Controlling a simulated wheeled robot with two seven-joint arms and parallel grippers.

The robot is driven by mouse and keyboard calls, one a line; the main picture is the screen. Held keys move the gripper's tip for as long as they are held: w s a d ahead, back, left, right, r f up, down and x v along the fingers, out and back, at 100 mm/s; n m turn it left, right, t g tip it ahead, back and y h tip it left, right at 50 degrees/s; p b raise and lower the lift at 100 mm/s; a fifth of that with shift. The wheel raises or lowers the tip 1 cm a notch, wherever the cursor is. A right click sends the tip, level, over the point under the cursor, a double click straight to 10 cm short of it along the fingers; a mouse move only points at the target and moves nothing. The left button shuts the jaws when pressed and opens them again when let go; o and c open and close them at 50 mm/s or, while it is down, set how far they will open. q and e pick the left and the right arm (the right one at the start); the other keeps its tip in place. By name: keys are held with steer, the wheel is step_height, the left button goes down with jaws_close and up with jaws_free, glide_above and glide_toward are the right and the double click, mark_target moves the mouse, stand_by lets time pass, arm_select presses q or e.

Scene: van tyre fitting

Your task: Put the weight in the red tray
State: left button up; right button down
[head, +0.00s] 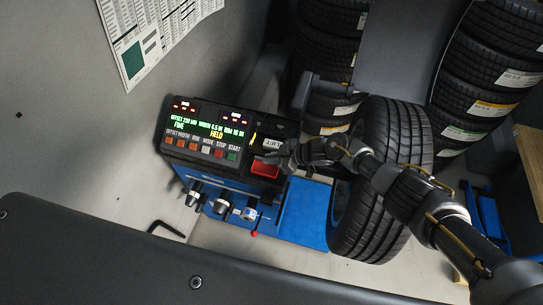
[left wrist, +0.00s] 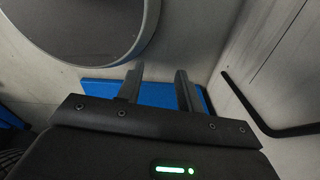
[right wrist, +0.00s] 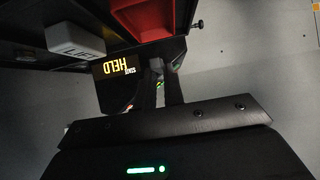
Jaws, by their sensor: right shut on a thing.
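The red tray (head: 264,170) sits at the right end of the black panel of the balancing machine. It also shows at the top of the right wrist view (right wrist: 150,18). My right gripper (head: 265,157) is over the tray's far side in the head view. In the right wrist view its fingers (right wrist: 160,72) are close together, shut on a small grey piece, which I take to be the weight; the fingers mostly hide it. My left gripper (left wrist: 160,80) is open and empty, and shows only in the left wrist view.
A white block marked LIFT (right wrist: 75,40) lies beside the tray. The lit panel (head: 205,130) reads HELD. A tyre (head: 392,180) stands right of the blue machine body (head: 303,212), close to my right arm. Tyre stacks (head: 490,80) stand behind. A black hex key (head: 166,229) is at lower left.

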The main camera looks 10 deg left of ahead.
steer(key=shift+f, duration=0.7)
steer(key=shift+f+b, duration=0.3)
steer(key=shift+f, duration=0.25)
steer(key=shift+f+b, duration=0.5)
steer(key=shift+f, duration=0.25)
arm_select(q)
steer(key=shift+w+f, duration=0.6)
steer(key=shift+f, duration=0.15)
steer(key=shift+s, duration=0.1)
arm_select(e)
steer(key=c, duration=1.4)
jaws_free()
steer(key=shift+c, duration=0.2)
